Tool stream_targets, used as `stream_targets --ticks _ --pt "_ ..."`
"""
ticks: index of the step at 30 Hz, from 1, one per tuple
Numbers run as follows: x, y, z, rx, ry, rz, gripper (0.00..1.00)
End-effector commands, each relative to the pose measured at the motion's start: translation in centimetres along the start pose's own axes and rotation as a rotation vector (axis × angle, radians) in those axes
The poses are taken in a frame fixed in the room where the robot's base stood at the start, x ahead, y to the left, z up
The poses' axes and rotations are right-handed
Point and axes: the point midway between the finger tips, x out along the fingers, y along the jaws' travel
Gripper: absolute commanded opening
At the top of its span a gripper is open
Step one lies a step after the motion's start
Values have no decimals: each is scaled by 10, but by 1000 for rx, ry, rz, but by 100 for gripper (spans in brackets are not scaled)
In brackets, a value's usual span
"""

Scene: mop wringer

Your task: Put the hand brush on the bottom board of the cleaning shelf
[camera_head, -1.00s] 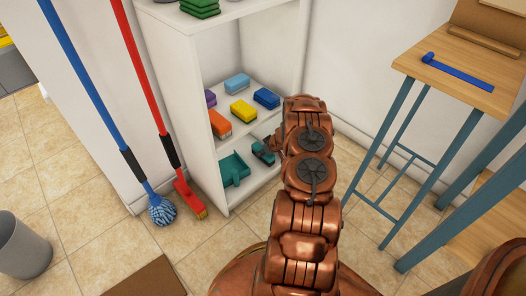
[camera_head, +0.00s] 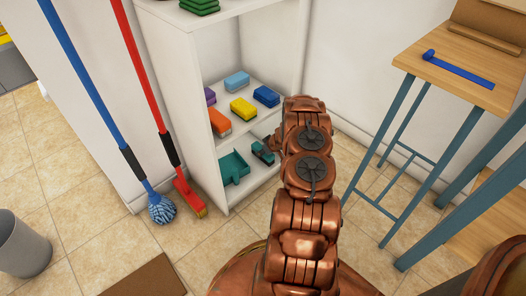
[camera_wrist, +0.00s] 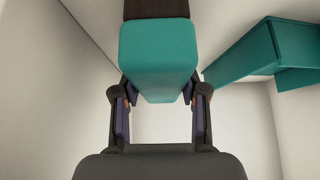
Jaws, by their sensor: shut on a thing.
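The hand brush has a teal body with a dark brown part at its far end. It is between my gripper's fingers in the wrist view (camera_wrist: 158,60). In the head view the brush (camera_head: 262,153) is inside the lowest compartment of the white cleaning shelf (camera_head: 186,110), just above or on the bottom board (camera_head: 240,195); I cannot tell whether it touches. My gripper (camera_wrist: 160,100) is shut on the brush. In the head view my arm hides part of the gripper and the right side of the shelf.
A teal dustpan (camera_head: 234,167) sits left of the brush on the bottom board. Several sponges, one yellow (camera_head: 243,108), lie on the board above. A red broom (camera_head: 188,197) and a blue mop (camera_head: 161,209) lean left of the shelf. A wooden-topped table (camera_head: 455,75) stands right.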

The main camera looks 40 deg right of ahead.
Motion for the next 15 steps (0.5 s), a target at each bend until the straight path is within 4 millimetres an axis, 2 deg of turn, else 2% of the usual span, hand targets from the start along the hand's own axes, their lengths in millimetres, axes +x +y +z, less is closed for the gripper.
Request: stream_targets --ticks 8,9,15 --pt "4 0 2 0 0 0 0" --pt "4 0 2 -1 0 0 46" --pt "4 0 2 0 0 0 67"
